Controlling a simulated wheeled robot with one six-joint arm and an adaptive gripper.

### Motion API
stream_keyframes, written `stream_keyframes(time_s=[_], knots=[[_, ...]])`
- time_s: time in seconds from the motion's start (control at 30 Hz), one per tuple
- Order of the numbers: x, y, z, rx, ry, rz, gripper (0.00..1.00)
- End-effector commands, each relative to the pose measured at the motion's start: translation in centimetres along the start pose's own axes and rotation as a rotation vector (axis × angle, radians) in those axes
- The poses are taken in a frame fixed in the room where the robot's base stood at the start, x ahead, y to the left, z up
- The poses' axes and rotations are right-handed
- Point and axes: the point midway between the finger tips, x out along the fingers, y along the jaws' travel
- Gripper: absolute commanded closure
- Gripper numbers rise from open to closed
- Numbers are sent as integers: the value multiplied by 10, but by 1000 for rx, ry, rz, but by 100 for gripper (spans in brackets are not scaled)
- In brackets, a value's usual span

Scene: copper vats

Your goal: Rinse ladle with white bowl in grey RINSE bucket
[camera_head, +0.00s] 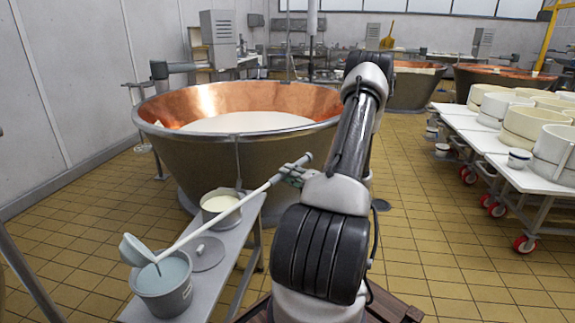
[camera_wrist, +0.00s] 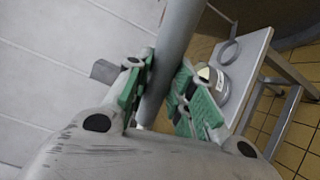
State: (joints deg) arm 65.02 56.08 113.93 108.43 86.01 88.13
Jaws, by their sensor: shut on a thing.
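The ladle has a white bowl (camera_head: 138,250) and a long pale handle (camera_head: 225,214). My gripper (camera_head: 291,174) is shut on the handle near its upper end. In the wrist view the green-padded fingers of my gripper (camera_wrist: 162,95) lie on both sides of the handle (camera_wrist: 178,38). The ladle slopes down to the left, with its bowl tilted at the rim of the grey bucket (camera_head: 163,295). The bucket holds greyish liquid. A thin dark streak shows below the bowl. Whether the bowl touches the bucket or liquid is unclear.
The bucket stands at the near end of a narrow grey bench (camera_head: 230,240). A large copper vat (camera_head: 240,150) stands behind.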

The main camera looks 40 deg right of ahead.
Motion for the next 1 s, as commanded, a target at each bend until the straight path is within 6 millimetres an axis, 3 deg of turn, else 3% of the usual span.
stream_keyframes(time_s=[0.63, 1.0], knots=[[1, -105, -4, 222, 2, 7, 100], [2, -158, -28, 349, 2, 12, 100]])
